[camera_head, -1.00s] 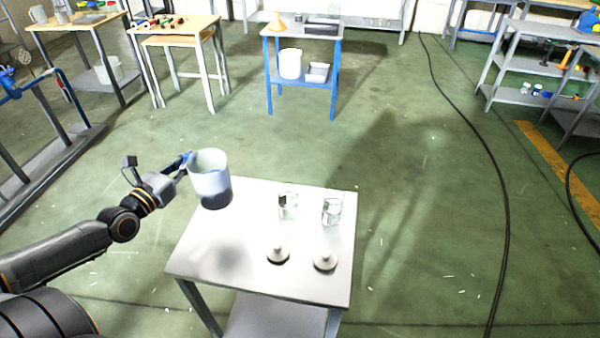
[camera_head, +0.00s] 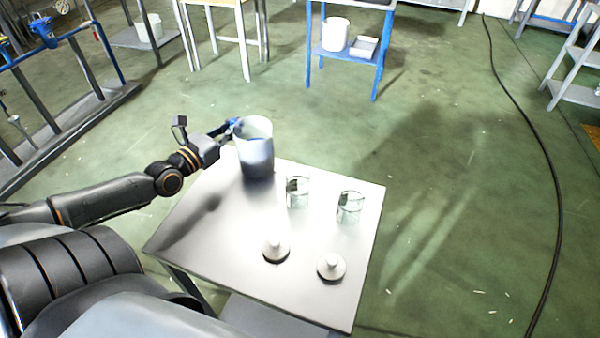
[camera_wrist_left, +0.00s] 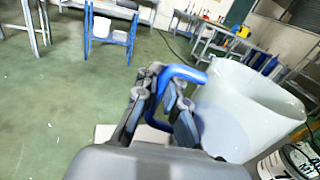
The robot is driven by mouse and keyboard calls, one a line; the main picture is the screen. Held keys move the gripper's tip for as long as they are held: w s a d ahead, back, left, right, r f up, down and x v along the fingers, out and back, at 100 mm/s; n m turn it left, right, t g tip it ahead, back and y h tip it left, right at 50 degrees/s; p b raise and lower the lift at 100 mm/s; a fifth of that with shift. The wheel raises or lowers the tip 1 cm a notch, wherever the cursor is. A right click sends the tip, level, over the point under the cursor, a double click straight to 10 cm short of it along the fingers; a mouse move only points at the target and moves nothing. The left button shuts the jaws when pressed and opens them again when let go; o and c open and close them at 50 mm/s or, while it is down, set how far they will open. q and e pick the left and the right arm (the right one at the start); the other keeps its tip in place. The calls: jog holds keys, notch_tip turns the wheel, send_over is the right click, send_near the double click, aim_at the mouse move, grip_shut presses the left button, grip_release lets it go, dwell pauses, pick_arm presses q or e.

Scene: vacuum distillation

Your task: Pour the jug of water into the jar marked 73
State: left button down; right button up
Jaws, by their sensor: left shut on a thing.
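The jug (camera_head: 256,150) is a white translucent vessel with a blue handle and darker contents in its lower part. My left gripper (camera_head: 232,128) is shut on its handle; the jug looks near upright at the far left of the table. In the left wrist view the jug (camera_wrist_left: 245,110) fills the right side, and the gripper (camera_wrist_left: 160,105) closes around the blue handle. Two clear glass jars stand right of the jug: a left jar (camera_head: 298,192) and a right jar (camera_head: 349,207). The left one bears a dark mark; I cannot read any number. My right gripper is not in view.
The small grey table (camera_head: 205,235) carries two round knobbed lids, a left lid (camera_head: 276,249) and a right lid (camera_head: 331,266), in front of the jars. A blue table (camera_head: 345,60) with a white bucket stands behind. A black cable (camera_head: 545,160) lies on the floor at right.

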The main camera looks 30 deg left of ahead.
aim_at(240, 122)
pick_arm(q)
jog(key=shift+r, duration=0.25)
jog(key=shift+s+d+r+m+p, duration=0.1)
jog(key=shift+d+r+m+p, duration=0.3)
jog(key=shift+r+m+p, duration=0.3)
jog(key=shift+s+d+r+m+p, duration=0.1)
jog(key=shift+d+r+m+p, duration=0.25)
jog(key=shift+r+m+p, duration=0.3)
jog(key=shift+s+d+r+m+t+p, duration=0.1)
jog(key=shift+d+r+m+t+p, duration=0.2)
jog(key=shift+d+r+m+p, duration=0.6)
jog(key=d+r+m+p, duration=0.2)
jog(key=m+p, duration=0.1)
jog(key=d+r+m+h+p, duration=0.1)
jog(key=d, duration=0.1)
jog(key=shift+s+d, duration=0.1)
jog(key=shift+s, duration=0.3)
jog(key=shift+s+d+r+m+t+p, duration=0.1)
jog(key=shift+d+r+m+t+p, duration=0.1)
jog(key=shift+d+r+m+p, duration=0.45)
jog(key=shift+s+d+r+m+t+p, duration=0.1)
jog(key=shift+d+r+m+t+p, duration=0.15)
jog(key=shift+r+m+p, duration=0.5)
jog(key=shift+s+d+r+m+h+p, duration=0.1)
jog(key=shift+d+r+m+h+p, duration=0.2)
jog(key=shift+d+r+m, duration=0.7)
dwell(2.2)
